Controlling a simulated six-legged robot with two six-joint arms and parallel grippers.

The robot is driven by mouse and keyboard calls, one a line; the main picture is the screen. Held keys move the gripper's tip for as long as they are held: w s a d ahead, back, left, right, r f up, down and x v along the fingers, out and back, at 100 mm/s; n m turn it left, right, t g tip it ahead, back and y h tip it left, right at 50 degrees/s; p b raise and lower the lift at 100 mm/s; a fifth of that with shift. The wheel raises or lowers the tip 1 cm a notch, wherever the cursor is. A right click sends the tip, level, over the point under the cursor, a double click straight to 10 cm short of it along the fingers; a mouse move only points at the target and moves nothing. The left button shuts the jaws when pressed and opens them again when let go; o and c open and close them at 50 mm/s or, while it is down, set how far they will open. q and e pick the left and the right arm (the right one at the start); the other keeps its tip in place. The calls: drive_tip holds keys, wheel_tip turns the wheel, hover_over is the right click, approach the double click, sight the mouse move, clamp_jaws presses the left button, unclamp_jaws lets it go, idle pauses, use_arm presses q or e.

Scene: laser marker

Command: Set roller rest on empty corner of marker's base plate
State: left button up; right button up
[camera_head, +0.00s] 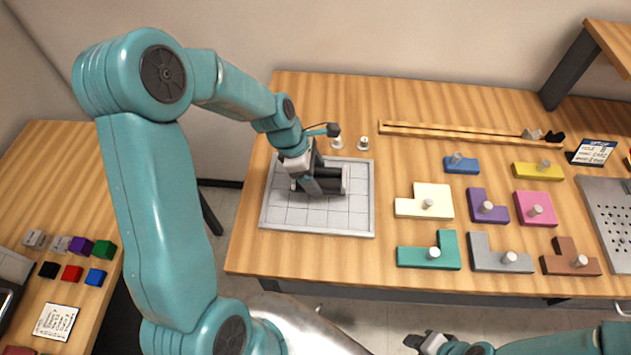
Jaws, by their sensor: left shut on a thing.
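A pale grey square plate with grid lines and a raised rim (345,222), which I take for the marker's base plate, lies on the wooden table left of centre. My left gripper (313,184) reaches over its back half, pointing down. It is shut on a dark object with black cylinders and a grey end, which looks like the roller rest (331,181). The gripper hides part of it. I cannot tell whether the rest touches the plate. The plate's front squares are bare. My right gripper (426,341) is low at the bottom edge, away from the plate; its jaws are unclear.
Two small white knobs (363,143) stand behind the plate. Several coloured knobbed blocks, such as a cream one (417,204), lie to the right. Wooden rails (455,134) run along the back. A side table with small cubes (72,273) stands at left.

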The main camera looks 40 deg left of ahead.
use_arm(q)
wheel_tip(320, 180, down, 4)
drive_tip(key=shift+w+d+f, duration=0.1)
drive_tip(key=shift+s, duration=0.2)
drive_tip(key=shift+d, duration=0.1)
drive_tip(key=o, duration=1.5)
drive_tip(key=shift+w+f, duration=0.1)
